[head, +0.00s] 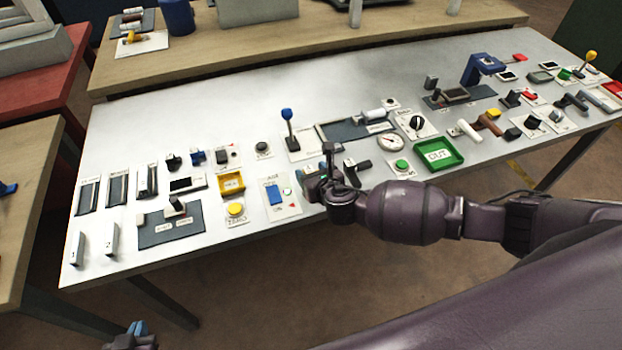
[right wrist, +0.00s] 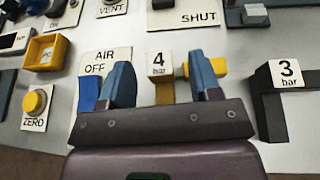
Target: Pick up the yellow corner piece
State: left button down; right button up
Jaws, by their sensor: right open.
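The yellow corner piece (right wrist: 165,93) lies on the panel in the right wrist view, with a white "4 bar" label at its corner. One leg points toward me and the other runs right, partly hidden behind the right finger. My right gripper (right wrist: 160,80) is open, its two blue fingers either side of the labelled corner; I cannot tell if they touch it. In the head view my right gripper (head: 312,178) is low over the panel's front middle and hides the piece. Only the top of my left gripper (head: 138,329) shows at the bottom left, away from the panel.
A dark corner piece labelled "3 bar" (right wrist: 270,105) stands close on the right. A blue AIR switch (head: 275,195), a yellow ZERO button (head: 235,209) and a yellow open box (head: 231,183) are on the left. A green OUT tray (head: 438,155) stands further right.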

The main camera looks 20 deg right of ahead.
jog(key=c, duration=1)
jog(key=shift+c, duration=0.2)
jog(key=shift+r, duration=0.15)
